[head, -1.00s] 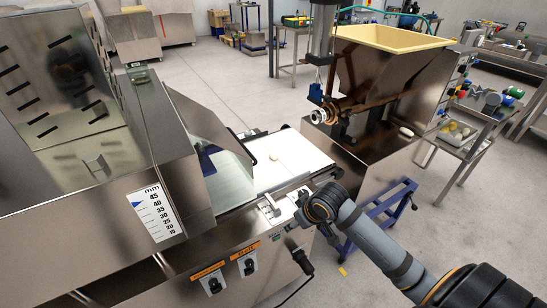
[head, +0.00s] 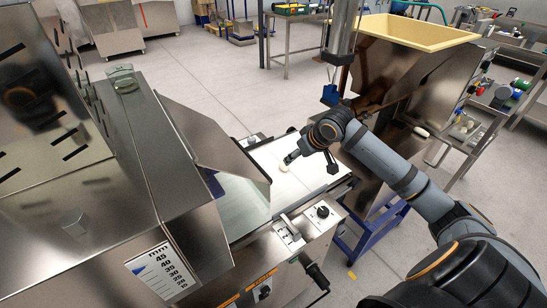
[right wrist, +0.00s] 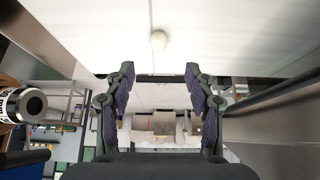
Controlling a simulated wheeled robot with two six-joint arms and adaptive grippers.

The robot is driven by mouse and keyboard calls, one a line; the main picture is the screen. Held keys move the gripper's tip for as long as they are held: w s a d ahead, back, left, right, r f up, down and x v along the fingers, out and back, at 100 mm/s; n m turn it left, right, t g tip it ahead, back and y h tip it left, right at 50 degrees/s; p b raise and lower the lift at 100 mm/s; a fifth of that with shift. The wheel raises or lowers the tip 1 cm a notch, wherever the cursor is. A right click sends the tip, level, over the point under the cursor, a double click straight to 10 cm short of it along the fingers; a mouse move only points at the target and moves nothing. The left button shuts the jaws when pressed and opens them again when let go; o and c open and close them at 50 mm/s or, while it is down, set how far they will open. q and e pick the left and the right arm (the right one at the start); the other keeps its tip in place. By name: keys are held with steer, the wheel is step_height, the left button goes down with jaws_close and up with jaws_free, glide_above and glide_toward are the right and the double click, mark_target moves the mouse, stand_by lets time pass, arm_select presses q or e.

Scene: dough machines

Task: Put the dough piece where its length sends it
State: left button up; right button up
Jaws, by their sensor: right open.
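A small pale dough piece (head: 284,168) lies on the white belt (head: 262,158) of the machine. It also shows in the right wrist view (right wrist: 158,40), just beyond the fingertips and centred between them. My right gripper (head: 291,158) is over the belt beside the dough piece. In the right wrist view its two fingers (right wrist: 160,72) are spread apart with nothing between them. A millimetre scale (head: 160,272) with a blue pointer is on the machine's front at lower left. My left gripper is not in view.
A steel machine with a cream-rimmed hopper (head: 420,32) stands behind my right arm. A pale piece (head: 421,131) lies on its ledge. A slanted steel guard (head: 215,140) rises left of the belt. A cart (head: 480,130) with a tray stands at right.

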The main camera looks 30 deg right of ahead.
mark_target(284, 166)
steer(key=x, duration=0.4)
steer(key=shift+w+a+f, duration=0.1)
steer(key=shift+w+f, duration=0.1)
steer(key=shift+w, duration=0.05)
steer(key=shift+w+f, duration=0.35)
steer(key=shift+f, duration=0.2)
steer(key=x, duration=0.4)
steer(key=shift+w, duration=0.15)
steer(key=shift+w+f, duration=0.1)
steer(key=shift+f, duration=0.05)
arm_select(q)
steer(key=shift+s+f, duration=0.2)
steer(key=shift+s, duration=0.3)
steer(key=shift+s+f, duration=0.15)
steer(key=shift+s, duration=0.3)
